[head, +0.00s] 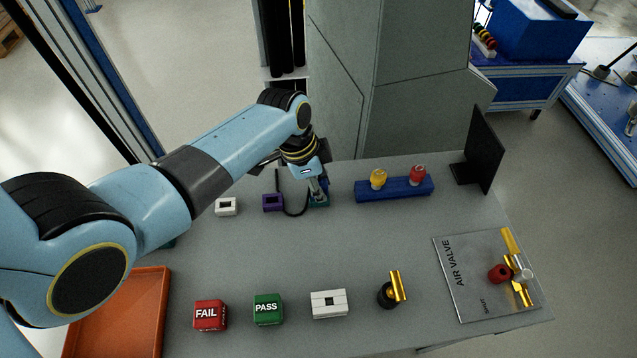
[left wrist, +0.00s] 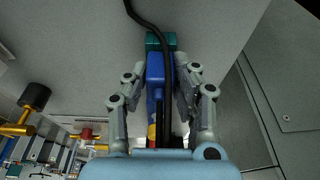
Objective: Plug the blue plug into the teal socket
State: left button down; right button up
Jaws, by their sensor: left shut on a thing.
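My left gripper (head: 316,190) points down over the teal socket (head: 320,204) near the back middle of the table. In the left wrist view the gripper (left wrist: 164,82) is shut on the blue plug (left wrist: 155,70), with a finger on each side. The plug's front end meets the teal socket (left wrist: 160,41) in that picture. I cannot tell how deep it sits, if at all. A black cable (left wrist: 150,26) runs alongside the plug and past the socket. In the head view the gripper hides the plug. My right gripper is not in view.
Left of the teal socket stand a purple socket (head: 272,203) and a white socket (head: 226,207). A blue rack (head: 395,190) with yellow and red pieces stands close right. FAIL (head: 209,316) and PASS (head: 267,309) blocks lie in front. The table's middle is clear.

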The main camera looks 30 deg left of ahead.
pick_arm(q)
jog(key=c, duration=1)
grip_release()
jog(key=v, duration=1.2)
jog(key=shift+s+f, duration=0.1)
jog(key=shift+f, duration=0.05)
